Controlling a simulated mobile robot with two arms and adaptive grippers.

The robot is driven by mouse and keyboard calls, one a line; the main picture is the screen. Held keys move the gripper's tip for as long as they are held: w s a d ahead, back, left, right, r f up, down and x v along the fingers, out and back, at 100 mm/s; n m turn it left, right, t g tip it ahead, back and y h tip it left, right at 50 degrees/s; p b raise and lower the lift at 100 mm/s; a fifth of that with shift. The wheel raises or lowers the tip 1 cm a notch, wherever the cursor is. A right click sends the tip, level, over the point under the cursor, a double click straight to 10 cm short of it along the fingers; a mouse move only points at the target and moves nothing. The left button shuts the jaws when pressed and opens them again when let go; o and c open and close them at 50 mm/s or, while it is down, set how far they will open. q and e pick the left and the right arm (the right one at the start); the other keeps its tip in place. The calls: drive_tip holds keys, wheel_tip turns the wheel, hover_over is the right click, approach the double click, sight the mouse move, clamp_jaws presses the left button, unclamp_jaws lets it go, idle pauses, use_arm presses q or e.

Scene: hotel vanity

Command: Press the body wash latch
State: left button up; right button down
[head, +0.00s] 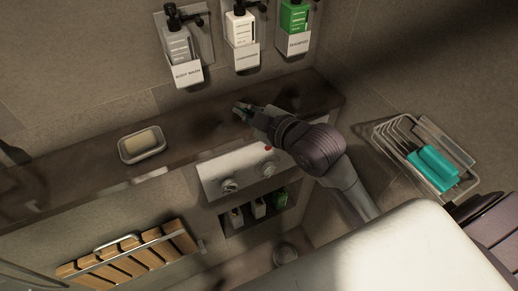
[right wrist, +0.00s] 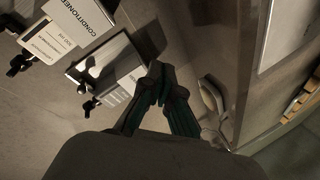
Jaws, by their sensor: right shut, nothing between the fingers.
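The body wash dispenser (head: 180,48) hangs on the wall at the upper left of the head view, a grey bottle in a holder labelled BODY WASH. A small dark latch-like part (head: 197,10) sticks out at its upper right. My right gripper (head: 240,110) is shut and empty above the dark ledge, below and to the right of this dispenser, apart from it. In the right wrist view its fingertips (right wrist: 163,82) point toward a dispenser that seems to be the body wash (right wrist: 108,68), its label unreadable; its latch cannot be made out clearly. My left gripper is not in view.
The conditioner (head: 241,40) and shampoo (head: 296,30) dispensers hang to the right. A soap dish (head: 142,153) stands on the ledge (head: 190,115) at left. Below are a control panel (head: 215,178) and a wooden slatted rack (head: 130,255). A wire basket (head: 395,128) is at right.

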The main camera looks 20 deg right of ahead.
drive_tip(key=s+d+f+m+g+h, duration=0.1)
drive_tip(key=s+f+m+g, duration=0.2)
drive_tip(key=f, duration=0.6)
drive_tip(key=s, duration=0.2)
drive_tip(key=shift+s+f+m+h, duration=0.2)
drive_tip(key=shift+s+m+h, duration=0.1)
